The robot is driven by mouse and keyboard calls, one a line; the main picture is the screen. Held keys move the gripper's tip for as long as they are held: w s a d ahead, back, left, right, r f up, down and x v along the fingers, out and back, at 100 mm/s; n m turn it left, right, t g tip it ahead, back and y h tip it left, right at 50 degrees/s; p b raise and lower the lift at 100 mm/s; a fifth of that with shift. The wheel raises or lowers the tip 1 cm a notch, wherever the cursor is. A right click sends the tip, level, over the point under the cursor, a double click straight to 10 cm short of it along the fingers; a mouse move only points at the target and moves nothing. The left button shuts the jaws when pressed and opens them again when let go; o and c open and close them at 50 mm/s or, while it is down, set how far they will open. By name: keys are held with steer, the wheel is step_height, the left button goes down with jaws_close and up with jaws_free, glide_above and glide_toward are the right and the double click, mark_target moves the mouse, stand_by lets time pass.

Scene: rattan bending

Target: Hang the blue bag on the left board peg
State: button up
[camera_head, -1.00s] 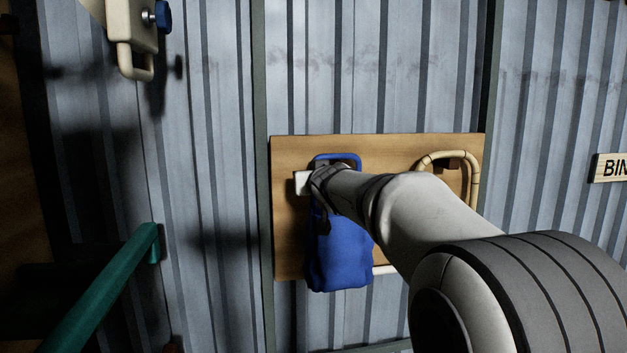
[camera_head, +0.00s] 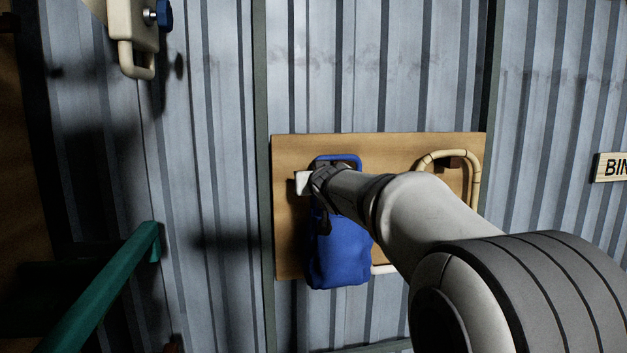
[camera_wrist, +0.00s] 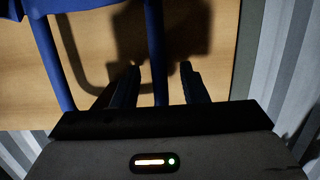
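The blue bag (camera_head: 341,252) hangs upright in front of the left part of the wooden board (camera_head: 400,145). Its blue loop handle (camera_head: 352,158) shows above my gripper (camera_head: 322,178). In the wrist view, one side of the handle (camera_wrist: 156,45) passes between the two dark fingertips of my gripper (camera_wrist: 158,78). The fingers are apart, with a gap visible on each side of the strap. A white piece (camera_head: 303,183), perhaps the left peg, sticks out just left of my gripper. My wrist hides where handle and peg meet, so I cannot tell whether the handle rests on it.
A cream loop handle (camera_head: 472,180) hangs at the board's right side. A green rail (camera_head: 105,290) stands at lower left. A cream fixture with a blue knob (camera_head: 164,15) is at upper left. A sign (camera_head: 610,167) is at the right. The corrugated wall is behind.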

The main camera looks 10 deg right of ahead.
steer(key=shift+s, duration=0.1)
steer(key=s, duration=0.2)
steer(key=s+r, duration=0.1)
steer(key=s, duration=0.4)
steer(key=shift+s+r+p, duration=0.1)
steer(key=shift+r+p, duration=0.05)
steer(key=shift+p, duration=0.25)
steer(key=shift+s, duration=0.15)
steer(key=s+p, duration=0.1)
steer(key=s, duration=0.8)
stand_by(0.3)
